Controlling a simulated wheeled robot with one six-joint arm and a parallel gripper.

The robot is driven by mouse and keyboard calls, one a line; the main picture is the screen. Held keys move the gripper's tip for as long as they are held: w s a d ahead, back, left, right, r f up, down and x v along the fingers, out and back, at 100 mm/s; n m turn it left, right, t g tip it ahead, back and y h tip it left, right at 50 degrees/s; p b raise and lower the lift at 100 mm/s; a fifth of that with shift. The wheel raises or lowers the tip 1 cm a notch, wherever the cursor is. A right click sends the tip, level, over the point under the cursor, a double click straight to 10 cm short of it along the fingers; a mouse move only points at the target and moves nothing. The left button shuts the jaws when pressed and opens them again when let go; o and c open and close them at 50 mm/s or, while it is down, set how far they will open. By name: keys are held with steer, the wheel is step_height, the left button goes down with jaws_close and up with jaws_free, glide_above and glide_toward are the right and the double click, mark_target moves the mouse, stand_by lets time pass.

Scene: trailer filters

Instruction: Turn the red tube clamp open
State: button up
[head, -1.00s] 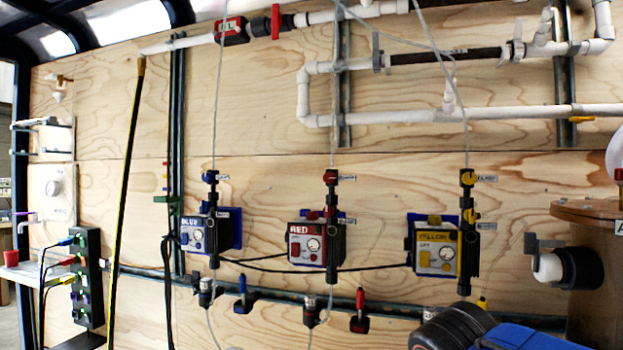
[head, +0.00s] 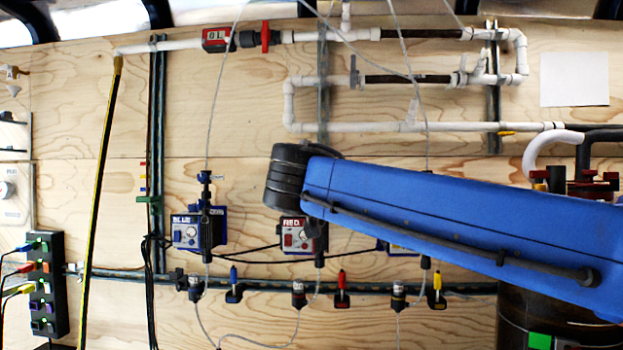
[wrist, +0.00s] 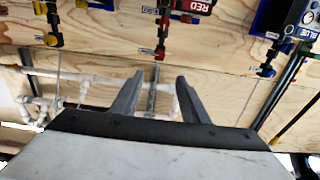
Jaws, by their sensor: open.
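The red pump (head: 297,236) hangs on the plywood wall, partly behind my blue arm in the head view. It also shows at the top of the wrist view (wrist: 187,7), upside down. Red fittings (wrist: 161,50) sit on a dark stem beside it, on its tube line; my arm hides them in the head view. A red-handled piece (head: 341,287) is on the lower rail. I cannot tell which red piece is the clamp, nor its turn. My gripper (wrist: 159,78) is open and empty, its fingers toward the wall and apart from the fittings.
The blue pump (head: 190,233) is left of the red one; the yellow pump is mostly behind my arm. White pipes (head: 450,127) run across the upper wall. A yellow-black pole (head: 97,200) leans at left. Thin tubes hang down the wall.

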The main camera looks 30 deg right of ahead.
steer(key=x, duration=1.7)
steer(key=shift+w+d, duration=0.1)
steer(key=shift+d, duration=0.05)
jaws_close()
